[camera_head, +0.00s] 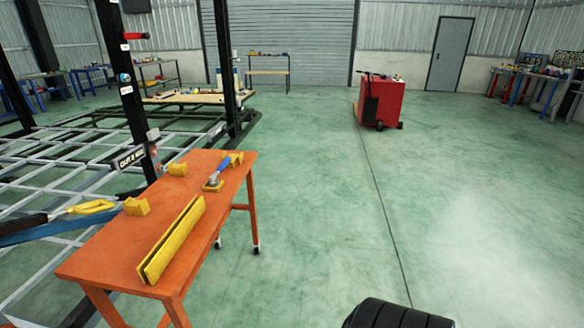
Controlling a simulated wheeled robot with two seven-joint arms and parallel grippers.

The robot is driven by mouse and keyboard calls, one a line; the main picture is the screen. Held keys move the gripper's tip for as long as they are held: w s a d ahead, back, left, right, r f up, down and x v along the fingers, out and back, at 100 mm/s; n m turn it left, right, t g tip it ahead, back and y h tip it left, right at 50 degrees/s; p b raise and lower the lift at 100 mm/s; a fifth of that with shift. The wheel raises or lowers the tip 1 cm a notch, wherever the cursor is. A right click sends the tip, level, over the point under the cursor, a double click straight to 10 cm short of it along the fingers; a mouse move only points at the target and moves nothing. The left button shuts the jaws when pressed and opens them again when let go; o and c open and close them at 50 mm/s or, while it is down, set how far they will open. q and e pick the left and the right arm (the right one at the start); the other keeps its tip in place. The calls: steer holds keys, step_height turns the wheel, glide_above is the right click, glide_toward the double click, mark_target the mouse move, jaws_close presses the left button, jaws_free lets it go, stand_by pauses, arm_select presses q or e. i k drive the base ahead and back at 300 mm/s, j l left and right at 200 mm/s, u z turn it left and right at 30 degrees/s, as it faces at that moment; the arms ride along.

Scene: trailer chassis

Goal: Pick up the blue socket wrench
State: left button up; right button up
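A tool with a blue handle (223,168) lies near the far end of the orange table (125,243). It looks like the blue socket wrench. Its near end is a grey and yellowish head resting on the tabletop, and its far end reaches a yellow block (233,158). It is small in view, so fine detail is unclear. Neither of my grippers is in view.
A long yellow angled bar (172,240) and yellow blocks (136,206) share the tabletop. Black lift posts (128,75) and a metal frame stand left. A red cart (380,102) stands farther back. A dark tyre-like object (395,315) is at the bottom. Floor right of the table is clear.

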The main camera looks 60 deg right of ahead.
mark_target(213, 182)
steer(key=z, duration=1.25)
steer(key=u, duration=2.2)
steer(key=z, duration=2.2)
steer(key=i+l+u, duration=0.1)
steer(key=u, duration=0.25)
steer(key=i+l+u, duration=0.2)
steer(key=u, duration=0.15)
steer(key=i+l+u, duration=0.2)
steer(key=u, duration=0.15)
